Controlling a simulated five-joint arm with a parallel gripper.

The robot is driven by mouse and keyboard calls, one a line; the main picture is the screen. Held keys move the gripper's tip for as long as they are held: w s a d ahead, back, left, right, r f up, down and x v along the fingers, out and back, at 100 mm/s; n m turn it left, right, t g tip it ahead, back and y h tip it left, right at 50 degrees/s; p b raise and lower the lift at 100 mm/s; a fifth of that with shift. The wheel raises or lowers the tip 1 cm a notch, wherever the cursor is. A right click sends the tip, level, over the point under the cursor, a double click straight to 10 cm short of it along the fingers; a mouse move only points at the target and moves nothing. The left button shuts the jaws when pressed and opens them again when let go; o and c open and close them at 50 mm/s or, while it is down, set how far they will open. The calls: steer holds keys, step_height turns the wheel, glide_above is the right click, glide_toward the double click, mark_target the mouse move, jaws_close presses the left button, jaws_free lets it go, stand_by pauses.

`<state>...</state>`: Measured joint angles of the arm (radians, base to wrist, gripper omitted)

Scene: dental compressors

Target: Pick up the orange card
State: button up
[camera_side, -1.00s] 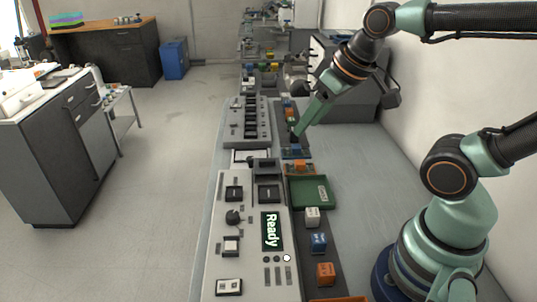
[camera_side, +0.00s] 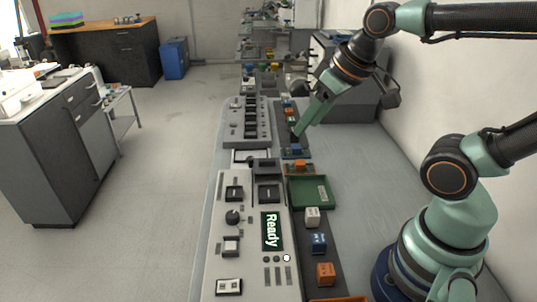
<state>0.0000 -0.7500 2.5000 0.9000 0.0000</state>
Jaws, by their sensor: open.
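A small orange card (camera_side: 300,167) lies on the dark strip along the right side of the bench, just beyond the green tray (camera_side: 309,203). My gripper (camera_side: 296,135) is open and points down and to the left over the same strip, beyond the orange card in the picture. It is near a small blue piece (camera_side: 293,152). The gap between its fingers is too small to make out, and I see nothing held in it. An orange edge (camera_side: 340,299) also shows at the bottom of the view, mostly cut off.
White (camera_side: 312,217), blue (camera_side: 319,243) and orange (camera_side: 325,273) cubes stand on the near strip. A grey control panel (camera_side: 250,245) reading "Ready" is to their left. More small coloured pieces (camera_side: 287,108) lie beyond my gripper. The grey surface to the right is clear.

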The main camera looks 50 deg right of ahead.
steer(key=o, duration=0.4)
steer(key=shift+c, duration=0.2)
